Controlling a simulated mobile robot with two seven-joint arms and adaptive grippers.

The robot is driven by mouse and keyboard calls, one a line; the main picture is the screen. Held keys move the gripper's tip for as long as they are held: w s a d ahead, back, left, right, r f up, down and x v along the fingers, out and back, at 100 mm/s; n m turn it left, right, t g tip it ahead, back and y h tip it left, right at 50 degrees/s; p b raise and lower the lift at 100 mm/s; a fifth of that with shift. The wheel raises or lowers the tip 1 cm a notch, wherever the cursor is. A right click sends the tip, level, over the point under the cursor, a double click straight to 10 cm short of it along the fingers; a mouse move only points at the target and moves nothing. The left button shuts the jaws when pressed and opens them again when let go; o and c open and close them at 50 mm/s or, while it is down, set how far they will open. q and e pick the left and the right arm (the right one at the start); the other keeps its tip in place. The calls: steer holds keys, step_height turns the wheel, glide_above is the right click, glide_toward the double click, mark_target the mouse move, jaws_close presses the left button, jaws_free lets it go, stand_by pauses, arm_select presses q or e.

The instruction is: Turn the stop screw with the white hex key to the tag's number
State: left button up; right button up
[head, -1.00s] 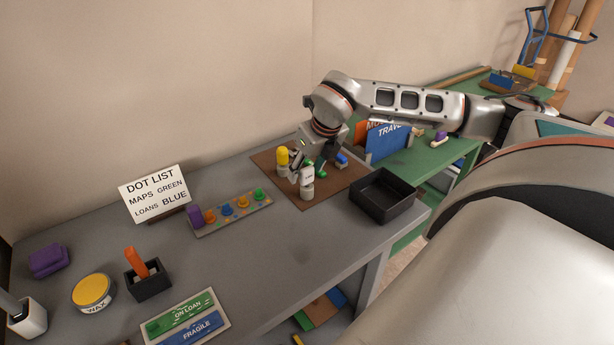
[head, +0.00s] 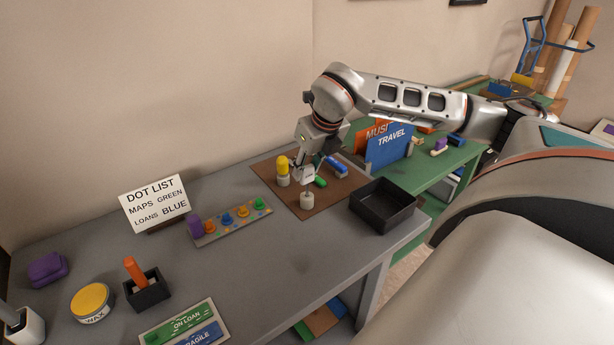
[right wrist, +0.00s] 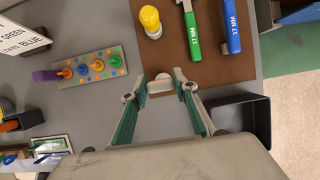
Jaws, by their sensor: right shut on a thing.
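My right gripper (head: 304,180) is over the brown mat, pointing down. In the right wrist view its fingertips (right wrist: 161,86) sit on either side of a small white piece (right wrist: 160,79), and it is shut on it. In the head view a short whitish cylinder (head: 307,201) stands on the mat just below the fingers. I cannot make out whether the white piece is a hex key. A yellow-topped white piece (head: 283,166) stands behind. A green tool (right wrist: 192,33) and a blue tool (right wrist: 231,28), both marked 17 MM, lie on the mat. I cannot pick out a stop screw or its tag.
The brown mat (head: 338,190) lies on the grey table, with a black tray (head: 383,217) at its right. A board with coloured knobs (head: 206,239) and a DOT LIST sign (head: 155,203) stand left. The grey tabletop in front of the mat is clear.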

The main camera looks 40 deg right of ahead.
step_height(320, 180, up, 17)
steer(key=p, duration=0.2)
steer(key=shift+f, duration=0.2)
steer(key=shift+o, duration=0.3)
steer(key=o, duration=0.4)
steer(key=c, duration=0.6)
steer(key=shift+o, duration=0.2)
